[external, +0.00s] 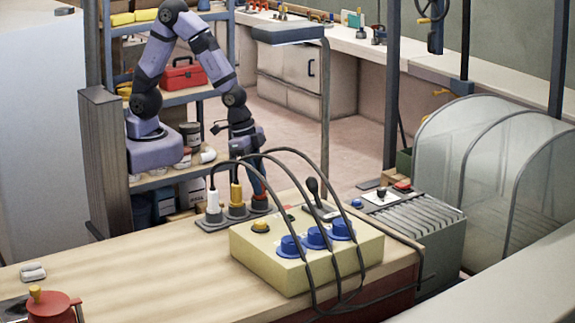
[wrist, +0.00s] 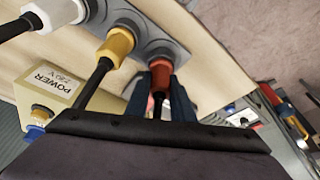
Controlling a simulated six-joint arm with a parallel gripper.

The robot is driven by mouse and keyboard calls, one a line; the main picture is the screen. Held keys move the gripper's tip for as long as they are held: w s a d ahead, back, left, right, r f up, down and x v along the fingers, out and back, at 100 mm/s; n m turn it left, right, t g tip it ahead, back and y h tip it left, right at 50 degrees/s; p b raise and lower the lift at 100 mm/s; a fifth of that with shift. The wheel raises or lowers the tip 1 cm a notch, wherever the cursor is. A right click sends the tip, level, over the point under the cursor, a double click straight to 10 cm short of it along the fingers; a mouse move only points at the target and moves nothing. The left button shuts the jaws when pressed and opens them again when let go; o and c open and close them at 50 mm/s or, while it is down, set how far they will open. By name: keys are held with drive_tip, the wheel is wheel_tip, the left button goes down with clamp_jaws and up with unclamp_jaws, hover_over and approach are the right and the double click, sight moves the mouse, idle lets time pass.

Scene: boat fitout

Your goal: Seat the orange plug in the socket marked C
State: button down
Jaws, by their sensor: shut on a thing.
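The orange plug (wrist: 160,77), reddish in tone, is between the blue fingers of my gripper (wrist: 161,84) in the wrist view. The fingers are shut on it, and its dark cable runs back toward my wrist. It stands at the end position of a grey socket strip (wrist: 178,52); I cannot tell how deep it sits. In the external view my gripper (external: 259,188) reaches down to the right end of the strip (external: 212,224) and largely hides the plug. No letter C is legible, so I cannot tell which socket is C.
A yellow plug (external: 236,193) and a white plug (external: 213,202) stand upright in the strip beside my gripper. A cream power box (external: 300,262) with blue connectors is close in front, and black cables arch over it. The bench's left part (external: 130,270) is mostly clear.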

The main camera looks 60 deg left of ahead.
idle(0.3)
drive_tip(key=c, duration=1.5)
unclamp_jaws()
drive_tip(key=shift+o, duration=0.2)
drive_tip(key=v, duration=0.7)
drive_tip(key=shift+b, duration=0.45)
drive_tip(key=shift+a, duration=0.1)
drive_tip(key=s+a+f+n+g+y, duration=0.1)
drive_tip(key=s+a+f+g+y, duration=0.15)
drive_tip(key=a, duration=0.45)
drive_tip(key=w+a+n, duration=0.2)
drive_tip(key=a+n, duration=0.3)
drive_tip(key=a, duration=0.6)
drive_tip(key=w+a+f+n, duration=0.1)
drive_tip(key=w+a+n, duration=0.2)
drive_tip(key=a+n, duration=0.3)
drive_tip(key=a, duration=0.5)
drive_tip(key=shift+w+a+t, duration=0.2)
drive_tip(key=shift+w+t, duration=0.05)
drive_tip(key=shift+t, duration=0.1)
